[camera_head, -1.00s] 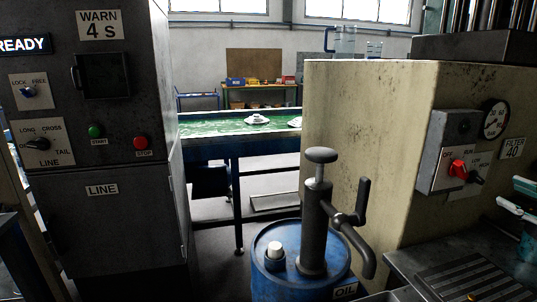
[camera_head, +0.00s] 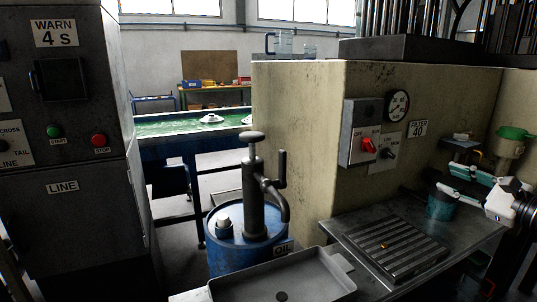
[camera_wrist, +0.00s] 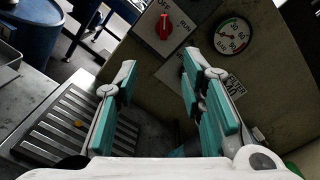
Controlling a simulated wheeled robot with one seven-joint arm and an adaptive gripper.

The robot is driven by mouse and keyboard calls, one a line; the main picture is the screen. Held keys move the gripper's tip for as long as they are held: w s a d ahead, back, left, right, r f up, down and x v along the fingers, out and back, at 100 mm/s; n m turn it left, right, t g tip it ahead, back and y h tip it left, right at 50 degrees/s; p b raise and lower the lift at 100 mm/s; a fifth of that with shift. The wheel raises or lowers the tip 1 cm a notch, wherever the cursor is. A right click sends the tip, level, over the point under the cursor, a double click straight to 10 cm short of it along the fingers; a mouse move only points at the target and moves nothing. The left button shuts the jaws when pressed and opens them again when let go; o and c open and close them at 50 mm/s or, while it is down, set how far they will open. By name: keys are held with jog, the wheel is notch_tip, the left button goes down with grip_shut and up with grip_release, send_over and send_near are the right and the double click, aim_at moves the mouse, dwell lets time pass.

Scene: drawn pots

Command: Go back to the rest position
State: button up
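My gripper (camera_head: 446,177) is at the right of the head view, above the right part of the metal bench. Its two teal-padded fingers point left and stand apart. In the wrist view my gripper (camera_wrist: 158,62) is open, with nothing seen held between the fingers. A dark teal cup-like container (camera_head: 440,207) stands on the bench just below the fingers in the head view; I cannot tell whether they touch it.
A slotted drain grate (camera_head: 400,248) lies on the bench. A red switch (camera_head: 369,145) and a gauge (camera_head: 397,106) are on the beige housing. A blue oil drum (camera_head: 235,256) with a pump, a grey tray (camera_head: 285,277) and a green-topped container (camera_head: 511,143) stand nearby. A grey LINE cabinet (camera_head: 75,220) is at left.

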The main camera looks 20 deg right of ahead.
jog(key=a+r+n+g+y+p, duration=0.1)
jog(key=a+r+n+g+y, duration=0.3)
jog(key=a, duration=1.1)
jog(key=a+f+n+g+y+p, duration=0.15)
jog(key=a+n+g, duration=0.5)
jog(key=a, duration=0.75)
jog(key=s+a+n+g+h+p, duration=0.2)
jog(key=s+a+n+g, duration=0.2)
jog(key=s+a+n, duration=0.45)
jog(key=s+a+r+n+t+h+p, duration=0.1)
jog(key=s+n+h, duration=0.5)
jog(key=s, duration=0.6)
jog(key=shift+s+r+n+p, duration=0.2)
jog(key=shift+r+n+p, duration=0.3)
jog(key=shift+p, duration=0.35)
jog(key=shift+c, duration=0.4)
